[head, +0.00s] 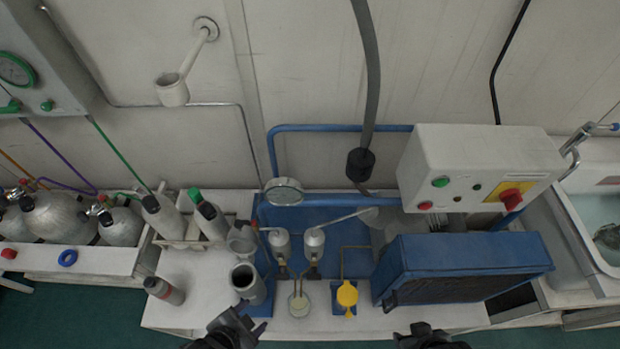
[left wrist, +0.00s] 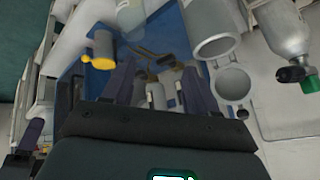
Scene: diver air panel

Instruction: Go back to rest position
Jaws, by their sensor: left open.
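My left gripper (head: 237,326) is at the bottom edge of the head view, in front of the white bench and close to a grey open-topped cylinder (head: 247,283). In the left wrist view, its two dark fingers (left wrist: 160,88) stand apart with nothing held between them. Behind the fingers are the blue panel base and small metal fittings. My right gripper (head: 424,336) shows only as a dark shape at the bottom edge, right of centre, in front of the blue box. Its jaws cannot be made out.
The white bench (head: 205,272) carries a blue compressor box (head: 465,258), a yellow-topped part (head: 347,294), a small round dish (head: 299,305) and a grey bottle (head: 165,290). A control box (head: 480,170) overhangs the right side. Green floor shows in front.

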